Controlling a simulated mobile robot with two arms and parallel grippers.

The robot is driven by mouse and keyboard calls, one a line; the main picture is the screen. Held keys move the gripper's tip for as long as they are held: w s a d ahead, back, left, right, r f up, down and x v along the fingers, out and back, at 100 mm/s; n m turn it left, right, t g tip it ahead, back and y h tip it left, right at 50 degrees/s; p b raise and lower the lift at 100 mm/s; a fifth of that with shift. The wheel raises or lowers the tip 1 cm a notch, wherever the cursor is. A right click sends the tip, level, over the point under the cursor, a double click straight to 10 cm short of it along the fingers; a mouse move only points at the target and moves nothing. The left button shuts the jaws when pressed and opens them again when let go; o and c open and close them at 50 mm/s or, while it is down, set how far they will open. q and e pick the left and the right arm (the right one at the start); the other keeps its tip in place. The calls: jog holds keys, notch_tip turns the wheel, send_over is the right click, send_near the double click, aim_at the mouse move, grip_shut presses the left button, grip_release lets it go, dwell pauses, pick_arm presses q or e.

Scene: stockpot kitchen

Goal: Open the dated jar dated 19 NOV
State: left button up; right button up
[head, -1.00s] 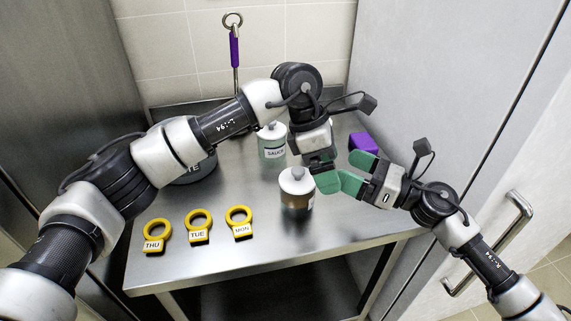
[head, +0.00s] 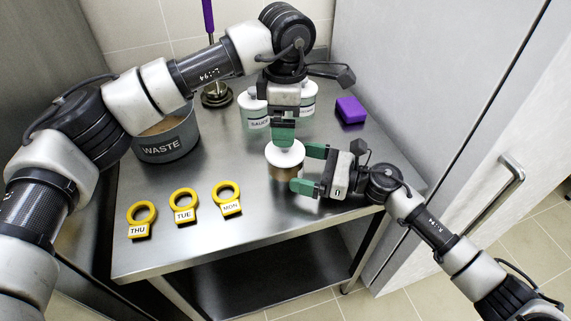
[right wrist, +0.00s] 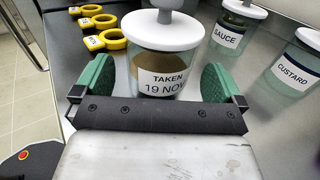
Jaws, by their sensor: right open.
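The dated jar (head: 284,172) stands on the steel table, clear with brown contents and a white lid (head: 286,154). In the right wrist view its label (right wrist: 163,83) reads "TAKEN 19 NOV", and a grey knob (right wrist: 171,5) tops the lid. My right gripper (head: 309,168) is open and low at the jar's right side. In its wrist view one green finger is on each side of the jar, with gaps visible. My left gripper (head: 283,134) points down at the lid from above. It covers the knob in the head view, and whether it is shut or touching is unclear.
Jars labelled SAUCE (head: 256,112) and CUSTARD (right wrist: 297,66) stand behind. A grey WASTE tub (head: 167,142) is at the left, and a purple block (head: 350,111) at the back right. Yellow rings THU (head: 141,216), TUE (head: 184,203) and MON (head: 228,196) lie in front.

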aim_at(285, 166)
jog(key=shift+x, duration=2.2)
jog(key=c, duration=1.1)
pick_arm(q)
jog(key=r+m, duration=0.1)
jog(key=m, duration=0.1)
jog(key=r+m, duration=0.1)
jog(key=m, duration=0.1)
jog(key=s+d+r+m+t, duration=0.1)
jog(key=m, duration=0.1)
jog(key=shift+r+y, duration=0.3)
jog(key=shift+y, duration=0.1)
jog(key=f+m, duration=0.1)
jog(key=f, duration=0.2)
jog(key=f+m, duration=0.1)
jog(key=f, duration=0.3)
jog(key=w+a+f, duration=0.1)
jog(key=f, duration=0.2)
jog(key=shift+f+m, duration=0.25)
jog(key=shift+m, duration=0.15)
jog(key=shift+c, duration=0.2)
jog(key=c, duration=0.7)
